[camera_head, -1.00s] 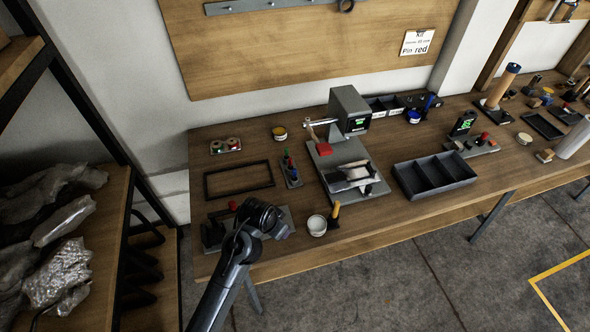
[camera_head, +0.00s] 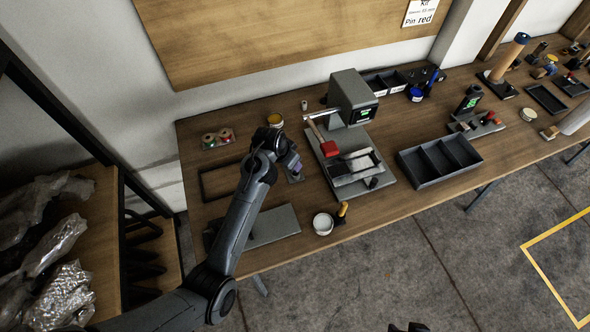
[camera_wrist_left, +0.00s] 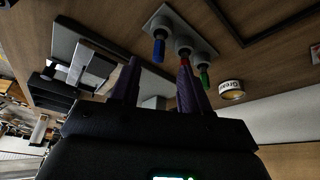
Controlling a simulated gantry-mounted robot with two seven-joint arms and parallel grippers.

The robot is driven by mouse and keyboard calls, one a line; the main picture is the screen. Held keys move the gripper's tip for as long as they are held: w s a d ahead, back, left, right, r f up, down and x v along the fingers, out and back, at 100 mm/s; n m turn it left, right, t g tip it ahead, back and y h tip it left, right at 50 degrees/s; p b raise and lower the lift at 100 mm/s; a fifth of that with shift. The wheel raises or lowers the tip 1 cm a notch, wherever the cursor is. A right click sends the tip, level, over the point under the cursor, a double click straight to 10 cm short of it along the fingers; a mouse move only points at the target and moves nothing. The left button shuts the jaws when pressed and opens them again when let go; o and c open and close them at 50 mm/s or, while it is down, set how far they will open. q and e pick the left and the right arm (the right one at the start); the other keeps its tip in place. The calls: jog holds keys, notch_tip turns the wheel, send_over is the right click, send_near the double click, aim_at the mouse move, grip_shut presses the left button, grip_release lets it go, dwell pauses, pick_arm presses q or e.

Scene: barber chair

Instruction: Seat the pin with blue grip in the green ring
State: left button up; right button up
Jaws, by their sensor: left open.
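In the left wrist view, a grey stand (camera_wrist_left: 180,32) holds a pin with blue grip (camera_wrist_left: 158,50), one with red grip (camera_wrist_left: 183,62) and one with green grip (camera_wrist_left: 204,78). My left gripper (camera_wrist_left: 158,85) is open and empty. Its fingers are near the pins; one finger overlaps the red grip in the picture, and contact cannot be told. In the head view, my left gripper (camera_head: 291,164) is over the stand and hides most of it. A small tray (camera_head: 218,146) holds round pieces, too small to tell which is a green ring.
A black divided bin (camera_head: 440,162) is farther right. A white tub (camera_head: 323,223) sits at the front edge and a yellow tin (camera_head: 276,119) behind. A dark part shows at the bottom edge.

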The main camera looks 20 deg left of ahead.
pick_arm(q)
jog(key=b+x, duration=0.1)
jog(key=x, duration=0.4)
jog(key=shift+s+d+f, duration=0.1)
jog(key=shift+d+f, duration=0.05)
jog(key=shift+f, duration=0.15)
jog(key=shift+w+f, duration=0.25)
jog(key=shift+f, duration=0.25)
jog(key=shift+c, duration=0.2)
grip_shut()
